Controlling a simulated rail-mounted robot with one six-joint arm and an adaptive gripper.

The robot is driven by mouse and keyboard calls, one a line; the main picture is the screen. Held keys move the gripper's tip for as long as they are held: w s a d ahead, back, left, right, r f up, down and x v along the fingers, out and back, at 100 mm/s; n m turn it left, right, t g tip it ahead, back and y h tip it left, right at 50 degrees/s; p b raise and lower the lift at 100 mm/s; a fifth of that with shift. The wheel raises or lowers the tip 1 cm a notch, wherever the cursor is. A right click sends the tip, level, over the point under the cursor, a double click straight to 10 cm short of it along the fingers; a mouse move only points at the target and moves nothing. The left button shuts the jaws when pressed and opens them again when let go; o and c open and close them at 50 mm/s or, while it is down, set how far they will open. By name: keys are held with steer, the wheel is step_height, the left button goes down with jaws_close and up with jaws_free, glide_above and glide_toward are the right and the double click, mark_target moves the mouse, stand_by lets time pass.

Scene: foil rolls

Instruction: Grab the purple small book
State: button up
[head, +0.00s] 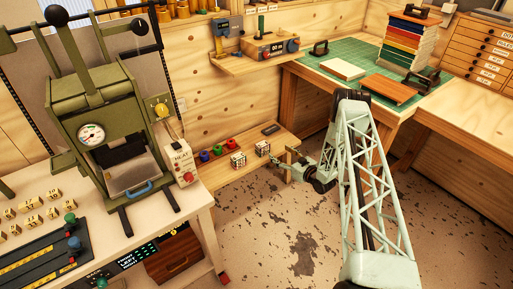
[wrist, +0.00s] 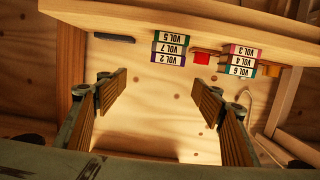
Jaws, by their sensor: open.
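Two stacks of small books show in the wrist view, upside down, on a low wooden shelf (wrist: 200,20). One stack holds VOL 5, VOL 7 and VOL 2; the VOL 2 book (wrist: 167,58) looks purple, at the free end of its stack. The other stack has VOL 3 (wrist: 243,51) with pinkish covers, VOL 4 and VOL 6. In the head view the stacks (head: 238,160) (head: 262,149) are too small to read. My gripper (wrist: 165,88) is open and empty, its fingers apart from the books; in the head view it is beside the shelf (head: 283,160).
The green press (head: 110,115) stands on a bench at left. A workbench with larger stacked books (head: 408,42) is at upper right. Floor is clear.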

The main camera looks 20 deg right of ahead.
steer(key=shift+s+a+f, duration=0.3)
steer(key=shift+a+f, duration=0.3)
steer(key=shift+w, duration=0.1)
steer(key=b, duration=0.1)
glide_toward(263, 145)
steer(key=x, duration=0.2)
steer(key=shift+w+d+f, duration=0.1)
steer(key=shift+w+f, duration=0.15)
steer(key=shift+w, duration=0.85)
steer(key=shift+w, duration=0.1)
steer(key=shift+b+x, duration=0.85)
steer(key=shift+x, duration=1.65)
steer(key=shift+c, duration=0.7)
steer(key=shift+r, duration=0.1)
steer(key=c, duration=0.8)
